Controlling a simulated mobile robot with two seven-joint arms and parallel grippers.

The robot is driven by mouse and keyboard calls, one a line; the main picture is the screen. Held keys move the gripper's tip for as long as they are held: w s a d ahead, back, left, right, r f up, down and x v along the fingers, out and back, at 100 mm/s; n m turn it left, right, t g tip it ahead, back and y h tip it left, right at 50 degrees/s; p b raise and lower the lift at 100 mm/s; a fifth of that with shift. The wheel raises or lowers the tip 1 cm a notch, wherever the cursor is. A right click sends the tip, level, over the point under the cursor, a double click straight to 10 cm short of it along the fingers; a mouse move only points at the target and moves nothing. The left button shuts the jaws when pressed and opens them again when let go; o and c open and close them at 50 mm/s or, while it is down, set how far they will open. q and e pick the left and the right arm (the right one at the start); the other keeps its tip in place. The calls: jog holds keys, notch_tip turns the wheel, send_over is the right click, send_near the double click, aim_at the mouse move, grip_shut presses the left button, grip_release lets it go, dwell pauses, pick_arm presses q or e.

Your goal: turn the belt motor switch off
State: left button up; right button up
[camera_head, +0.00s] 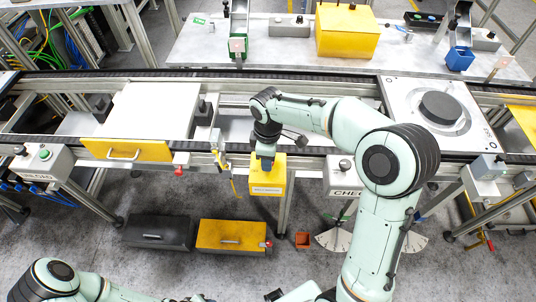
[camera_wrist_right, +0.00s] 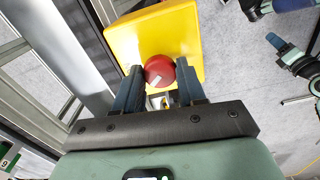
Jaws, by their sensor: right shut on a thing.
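The belt motor switch is a yellow box (camera_head: 267,178) on the front side of the conveyor, near the middle of the head view. In the right wrist view, the yellow box (camera_wrist_right: 183,30) carries a round red knob (camera_wrist_right: 159,70). My right gripper (camera_head: 266,160) reaches down to the top of the box. In the right wrist view, the dark fingers of my right gripper (camera_wrist_right: 160,85) stand on both sides of the red knob and are shut on it. The head view hides the knob behind the gripper. My left arm shows at the bottom left, with its gripper out of view.
Left of the switch is a white panel (camera_head: 150,105) with a yellow front and a handle. A plate with a black disc (camera_head: 440,107) lies on the conveyor at right. Dark and yellow drawers (camera_head: 231,235) stand on the floor below. Grey control boxes (camera_head: 340,172) line the conveyor's front.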

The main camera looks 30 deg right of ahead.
jog(key=n+p, duration=0.1)
jog(key=n, duration=0.4)
jog(key=shift+r, duration=0.15)
pick_arm(q)
jog(key=shift+w+r+p, duration=0.6)
jog(key=shift+w+r, duration=1.05)
pick_arm(e)
jog(key=shift+n, duration=2.5)
jog(key=o, duration=1.1)
jog(key=shift+c, duration=0.2)
pick_arm(q)
jog(key=shift+w+r+t+p, duration=0.3)
jog(key=shift+w+r+p, duration=0.1)
jog(key=shift+w+r, duration=0.15)
pick_arm(e)
notch_tip(320, 180, up, 13)
jog(key=shift+r, duration=0.1)
